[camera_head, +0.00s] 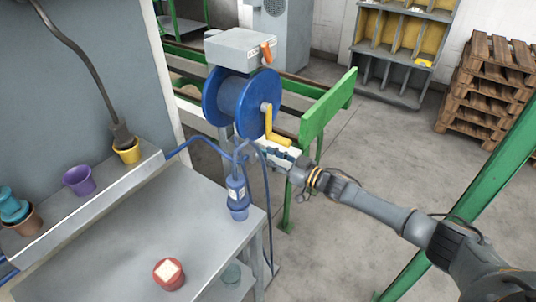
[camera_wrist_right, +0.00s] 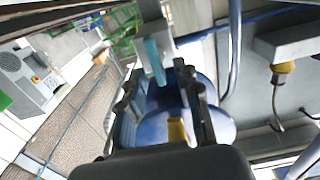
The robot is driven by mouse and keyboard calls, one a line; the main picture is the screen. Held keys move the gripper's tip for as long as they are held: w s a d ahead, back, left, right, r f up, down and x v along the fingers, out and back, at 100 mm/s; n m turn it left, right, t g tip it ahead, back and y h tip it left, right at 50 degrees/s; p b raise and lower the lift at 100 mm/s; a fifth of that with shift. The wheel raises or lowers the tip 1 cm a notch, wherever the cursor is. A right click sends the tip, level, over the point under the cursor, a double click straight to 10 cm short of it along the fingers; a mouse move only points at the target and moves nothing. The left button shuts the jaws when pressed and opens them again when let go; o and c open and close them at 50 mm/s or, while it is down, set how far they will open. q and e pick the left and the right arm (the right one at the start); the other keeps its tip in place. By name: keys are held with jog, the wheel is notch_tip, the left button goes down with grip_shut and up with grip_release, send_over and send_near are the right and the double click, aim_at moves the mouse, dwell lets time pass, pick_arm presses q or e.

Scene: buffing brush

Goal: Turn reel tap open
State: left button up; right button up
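A blue reel (camera_head: 238,100) stands behind the bench's far right corner, with a yellow crank-like handle (camera_head: 275,128) on its right side. I cannot tell for sure which part is the tap. My right gripper (camera_head: 272,155) is just below the yellow handle, partly hidden by its own wrist. In the right wrist view its two dark fingers (camera_wrist_right: 160,85) are apart, with the blue reel (camera_wrist_right: 218,125) and a yellow part (camera_wrist_right: 177,130) behind them. A teal bar (camera_wrist_right: 154,62) on a grey post lies near the fingertips; contact is unclear. My left gripper is not in view.
A grey box with an orange lever (camera_head: 267,52) sits above the reel. A red pot (camera_head: 169,273) stands on the bench (camera_head: 110,250).

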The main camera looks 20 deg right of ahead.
jog(key=shift+w+a, duration=0.25)
jog(key=shift+w, duration=0.15)
grip_shut()
jog(key=shift+s, duration=0.1)
jog(key=shift+r, duration=0.1)
